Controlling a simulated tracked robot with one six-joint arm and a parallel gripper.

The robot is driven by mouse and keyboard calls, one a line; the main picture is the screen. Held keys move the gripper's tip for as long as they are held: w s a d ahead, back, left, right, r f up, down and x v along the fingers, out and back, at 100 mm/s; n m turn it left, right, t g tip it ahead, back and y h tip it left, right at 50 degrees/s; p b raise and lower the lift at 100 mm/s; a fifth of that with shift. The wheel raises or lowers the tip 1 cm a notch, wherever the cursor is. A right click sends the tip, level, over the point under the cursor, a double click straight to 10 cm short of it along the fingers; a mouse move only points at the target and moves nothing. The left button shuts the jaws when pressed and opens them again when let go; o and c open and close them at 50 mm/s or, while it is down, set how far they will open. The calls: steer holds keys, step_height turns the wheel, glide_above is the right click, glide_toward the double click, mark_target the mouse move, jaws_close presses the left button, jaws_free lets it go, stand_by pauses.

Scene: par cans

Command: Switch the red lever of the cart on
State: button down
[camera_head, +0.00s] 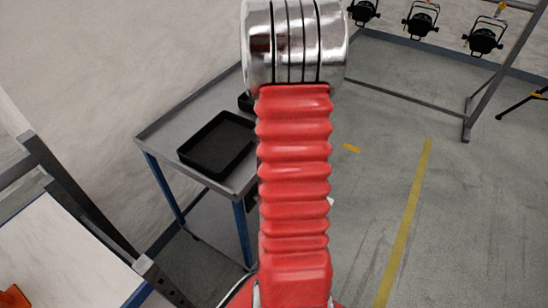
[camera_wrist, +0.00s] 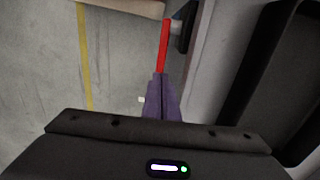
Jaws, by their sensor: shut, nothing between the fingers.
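The cart (camera_head: 170,133) has a grey top and blue legs, and stands left of my arm in the head view. Its edge also shows in the wrist view (camera_wrist: 212,75), right of the red lever (camera_wrist: 165,45). The lever is a thin red bar, near a dark part (camera_wrist: 183,30) on the cart's side. My gripper (camera_wrist: 161,76) has purple fingers, shut with nothing between them. The fingertips line up with the lever's near end in the picture; I cannot tell if they touch it. In the head view my red sleeved arm hides the lever and the gripper.
A black tray (camera_head: 218,147) lies on the cart top. Several black par cans (camera_head: 421,20) hang from a bar on a grey frame (camera_head: 467,122) at the back right. The floor (camera_head: 370,190) right of my arm is open, with a yellow line (camera_head: 405,220).

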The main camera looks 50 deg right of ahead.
steer(key=shift+f, duration=1.95)
steer(key=shift+s+d, duration=0.1)
